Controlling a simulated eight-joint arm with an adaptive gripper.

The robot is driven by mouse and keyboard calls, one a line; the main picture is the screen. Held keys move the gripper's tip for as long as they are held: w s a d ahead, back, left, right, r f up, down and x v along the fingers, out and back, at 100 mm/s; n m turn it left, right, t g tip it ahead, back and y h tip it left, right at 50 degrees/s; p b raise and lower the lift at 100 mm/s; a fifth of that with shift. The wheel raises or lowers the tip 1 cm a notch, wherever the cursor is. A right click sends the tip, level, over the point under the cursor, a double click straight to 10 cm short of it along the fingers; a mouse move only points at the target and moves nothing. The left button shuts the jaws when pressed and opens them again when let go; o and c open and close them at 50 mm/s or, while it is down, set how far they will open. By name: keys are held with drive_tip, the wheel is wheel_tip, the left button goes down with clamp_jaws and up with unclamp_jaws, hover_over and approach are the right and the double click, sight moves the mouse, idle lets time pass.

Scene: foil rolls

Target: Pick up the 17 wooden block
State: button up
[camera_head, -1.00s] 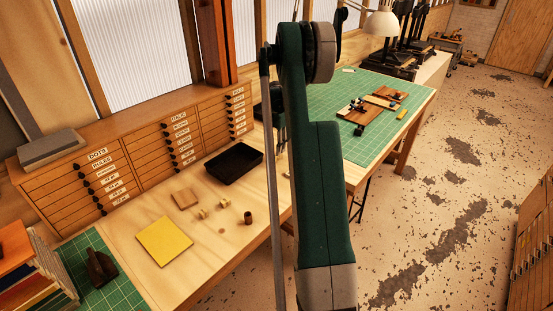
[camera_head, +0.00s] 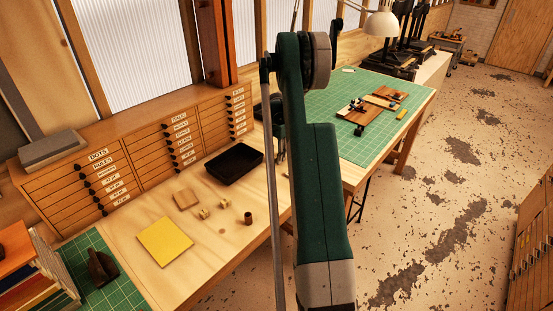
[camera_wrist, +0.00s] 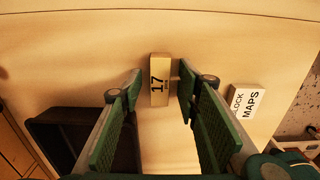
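The wooden block marked 17 (camera_wrist: 160,88) is a pale, narrow block on the light wooden bench. In the wrist view it lies between the two green fingers of my gripper (camera_wrist: 160,84). The fingers stand apart, with a visible gap on each side of the block, and hold nothing. I cannot tell how far the fingertips are above the bench. In the head view my green arm hides the block and most of my gripper.
A white-faced block reading "LOCK MAPS" (camera_wrist: 245,101) lies right of my gripper. A black tray (camera_head: 235,177) stands on the bench, and shows to the left in the wrist view (camera_wrist: 66,118). Small wooden pieces and a yellow pad (camera_head: 165,242) lie farther along. Drawers (camera_head: 115,185) back the bench.

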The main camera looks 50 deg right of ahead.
drive_tip(key=shift+f, duration=0.1)
drive_tip(key=shift+c, duration=0.2)
drive_tip(key=c, duration=0.9)
drive_tip(key=shift+r+b, duration=0.4)
drive_tip(key=shift+r, duration=4.6)
